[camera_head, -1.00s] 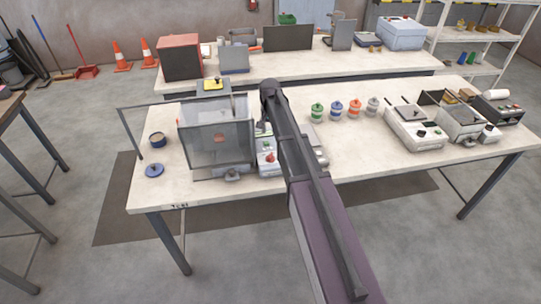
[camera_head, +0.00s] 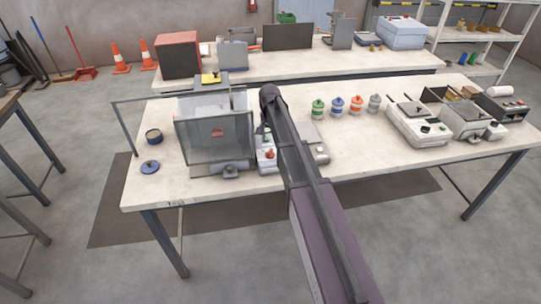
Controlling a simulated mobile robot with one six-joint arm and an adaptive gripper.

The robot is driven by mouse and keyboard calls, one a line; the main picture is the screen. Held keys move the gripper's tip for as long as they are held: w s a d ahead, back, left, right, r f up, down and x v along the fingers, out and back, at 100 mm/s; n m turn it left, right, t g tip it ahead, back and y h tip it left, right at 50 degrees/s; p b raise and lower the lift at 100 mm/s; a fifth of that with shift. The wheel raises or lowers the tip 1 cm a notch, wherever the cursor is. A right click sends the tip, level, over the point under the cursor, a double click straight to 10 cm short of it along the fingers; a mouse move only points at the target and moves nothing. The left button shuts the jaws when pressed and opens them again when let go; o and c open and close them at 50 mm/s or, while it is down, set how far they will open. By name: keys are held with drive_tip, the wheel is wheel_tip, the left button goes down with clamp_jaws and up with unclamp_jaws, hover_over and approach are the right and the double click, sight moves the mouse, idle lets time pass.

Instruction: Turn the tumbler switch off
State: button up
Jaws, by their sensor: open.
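A grey control box (camera_head: 264,164) stands on the front bench, right of the clear-walled bagger machine (camera_head: 215,145). It carries a red knob (camera_head: 269,153) and small controls too small to make out. I cannot pick out the tumbler switch or tell its position. My dark arm (camera_head: 300,165) reaches up from the bottom to an elbow above the bench, just right of the control box. The arm covers part of the area beside the box. My gripper is hidden behind the arm.
On the front bench (camera_head: 150,193), a blue lid (camera_head: 150,167) and a small pot (camera_head: 153,137) sit left of the machine. Several colored-band bottles stand right of my arm, with grey devices (camera_head: 418,124) at the right. Bare bench top lies between them at the front.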

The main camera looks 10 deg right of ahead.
sight(270, 151)
drive_tip(key=shift+f+b, duration=3.65)
drive_tip(key=shift+f, duration=0.35)
